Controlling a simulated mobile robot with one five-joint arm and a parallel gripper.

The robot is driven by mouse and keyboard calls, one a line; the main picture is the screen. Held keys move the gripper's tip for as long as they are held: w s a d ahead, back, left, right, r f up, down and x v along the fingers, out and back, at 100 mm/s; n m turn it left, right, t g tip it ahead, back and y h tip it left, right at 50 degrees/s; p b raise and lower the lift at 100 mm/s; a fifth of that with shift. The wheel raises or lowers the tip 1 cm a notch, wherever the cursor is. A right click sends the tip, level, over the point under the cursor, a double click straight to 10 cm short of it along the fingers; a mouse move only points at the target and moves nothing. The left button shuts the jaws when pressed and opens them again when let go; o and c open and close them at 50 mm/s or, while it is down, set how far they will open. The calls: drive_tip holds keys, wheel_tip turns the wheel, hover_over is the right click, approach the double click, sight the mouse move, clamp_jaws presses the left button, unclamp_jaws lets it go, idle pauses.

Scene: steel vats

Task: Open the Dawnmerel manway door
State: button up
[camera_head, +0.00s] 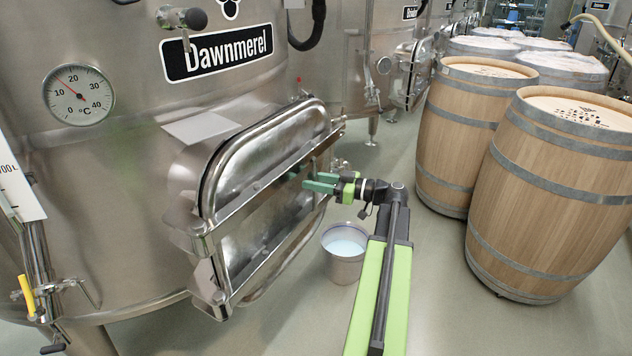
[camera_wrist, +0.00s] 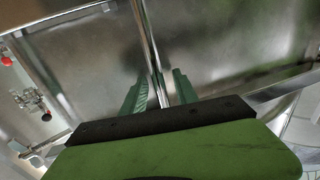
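The Dawnmerel vat (camera_head: 150,115) fills the left of the head view, with its name on a black plate (camera_head: 217,53). Its manway door (camera_head: 265,160) is a rounded steel panel low on the front, crossed by steel bars, and looks shut. My gripper (camera_head: 306,180) is at the door's right side, by the bars. In the wrist view, my green fingers (camera_wrist: 160,92) stand on either side of a thin steel bar (camera_wrist: 151,45), with small gaps showing. The fingers look open around it. Whether they touch the bar is unclear.
A bucket (camera_head: 345,255) of pale liquid stands on the floor below the door's right side, close to my arm. Wooden barrels (camera_head: 550,190) stand at the right. A dial thermometer (camera_head: 78,95) and a yellow-handled valve (camera_head: 27,295) are on the vat.

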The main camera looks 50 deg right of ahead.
drive_tip(key=shift+c, duration=0.3)
clamp_jaws()
idle(1.1)
